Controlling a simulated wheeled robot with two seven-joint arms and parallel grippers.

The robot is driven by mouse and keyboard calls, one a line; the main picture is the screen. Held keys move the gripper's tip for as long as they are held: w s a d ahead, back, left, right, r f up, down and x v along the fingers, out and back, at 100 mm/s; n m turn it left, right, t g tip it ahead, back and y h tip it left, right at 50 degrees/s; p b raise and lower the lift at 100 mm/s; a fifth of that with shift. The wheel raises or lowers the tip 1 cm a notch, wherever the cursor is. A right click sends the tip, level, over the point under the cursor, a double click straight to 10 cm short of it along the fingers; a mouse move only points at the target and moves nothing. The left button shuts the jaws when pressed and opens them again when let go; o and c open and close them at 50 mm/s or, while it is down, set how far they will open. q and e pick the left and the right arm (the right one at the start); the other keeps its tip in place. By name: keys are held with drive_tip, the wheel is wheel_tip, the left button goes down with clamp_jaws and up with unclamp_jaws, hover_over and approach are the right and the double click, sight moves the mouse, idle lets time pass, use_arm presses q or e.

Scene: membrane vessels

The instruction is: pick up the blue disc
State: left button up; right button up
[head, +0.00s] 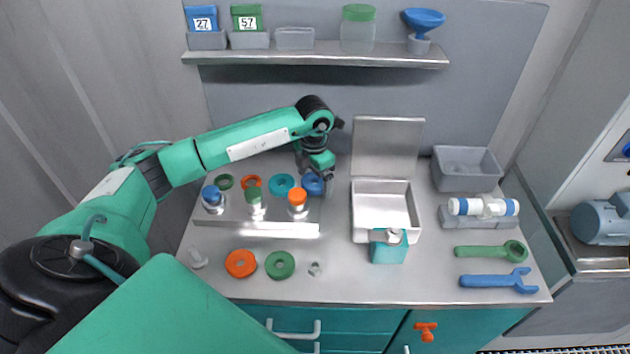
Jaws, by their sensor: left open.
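The blue disc (312,186) lies at the right end of the back row on the metal rack (270,228), right of a teal ring (283,185). My left gripper (319,173) is open and points down just above the blue disc, partly covering it from view. I cannot tell whether the fingers touch the disc. My right gripper is not in view.
Vessels with blue (210,195), green (253,193) and orange (297,197) tops stand in front of the disc. An open metal box (385,212) is to the right. Orange (240,263) and green (280,265) rings lie on the front counter.

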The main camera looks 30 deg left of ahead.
use_arm(q)
drive_tip(key=c, duration=1.1)
drive_tip(key=shift+r, duration=0.1)
